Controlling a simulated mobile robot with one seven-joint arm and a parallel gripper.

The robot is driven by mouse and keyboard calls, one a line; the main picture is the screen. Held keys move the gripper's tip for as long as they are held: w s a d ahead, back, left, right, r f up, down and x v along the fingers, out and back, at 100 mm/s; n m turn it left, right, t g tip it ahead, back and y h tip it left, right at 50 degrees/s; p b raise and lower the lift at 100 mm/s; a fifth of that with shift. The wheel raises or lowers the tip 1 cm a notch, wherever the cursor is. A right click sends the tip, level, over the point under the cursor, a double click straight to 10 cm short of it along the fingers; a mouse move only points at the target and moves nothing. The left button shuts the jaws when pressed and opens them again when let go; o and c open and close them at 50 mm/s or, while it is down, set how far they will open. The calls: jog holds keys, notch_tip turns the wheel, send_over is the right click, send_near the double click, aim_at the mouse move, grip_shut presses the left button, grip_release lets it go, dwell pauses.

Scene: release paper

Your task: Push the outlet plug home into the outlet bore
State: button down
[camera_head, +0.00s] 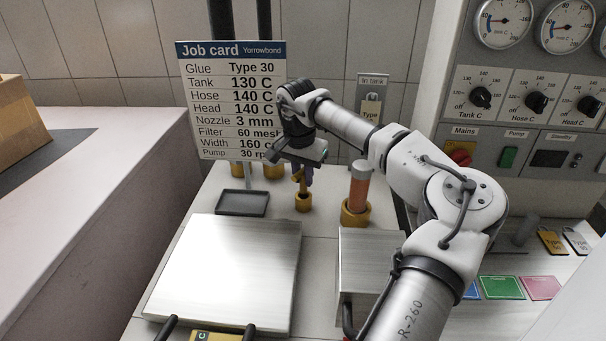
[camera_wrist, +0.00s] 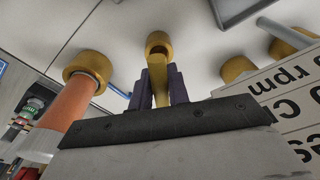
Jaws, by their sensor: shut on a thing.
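My gripper (camera_head: 302,176) points down at the back of the bench. Its dark fingers, also in the wrist view (camera_wrist: 160,88), are shut on a slim brass-coloured outlet plug (camera_wrist: 157,78). The outlet bore (camera_head: 303,204) is a short brass ring just below the gripper. In the wrist view the ring (camera_wrist: 158,42) lies directly beyond the plug's tip, and part of its dark opening shows. The plug overlaps the ring's near edge in that view. I cannot tell whether the tip is inside the bore.
An orange cylinder (camera_head: 358,190) with a grey top stands in a brass ring to the right. A dark tray (camera_head: 242,203) lies to the left. More brass fittings (camera_head: 273,172) stand behind, below the job card (camera_head: 230,100). A metal plate (camera_head: 225,270) lies in front.

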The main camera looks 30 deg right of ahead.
aim_at(304, 191)
jog(key=shift+f+b, duration=1)
jog(key=shift+f, duration=0.8)
jog(key=shift+r, duration=0.2)
jog(key=shift+r+p, duration=1.25)
jog(key=shift+r, duration=0.2)
dwell(0.8)
jog(key=shift+f+b, duration=0.7)
jog(key=shift+f, duration=1)
jog(key=c, duration=1.3)
grip_release()
jog(key=shift+o, duration=0.2)
jog(key=r+b, duration=0.1)
jog(key=r, duration=0.3)
jog(key=a+r+b, duration=0.1)
jog(key=r, duration=0.4)
jog(key=s+r+b, duration=0.1)
jog(key=r, duration=0.3)
jog(key=shift+a+r, duration=0.2)
jog(key=shift+r, duration=0.15)
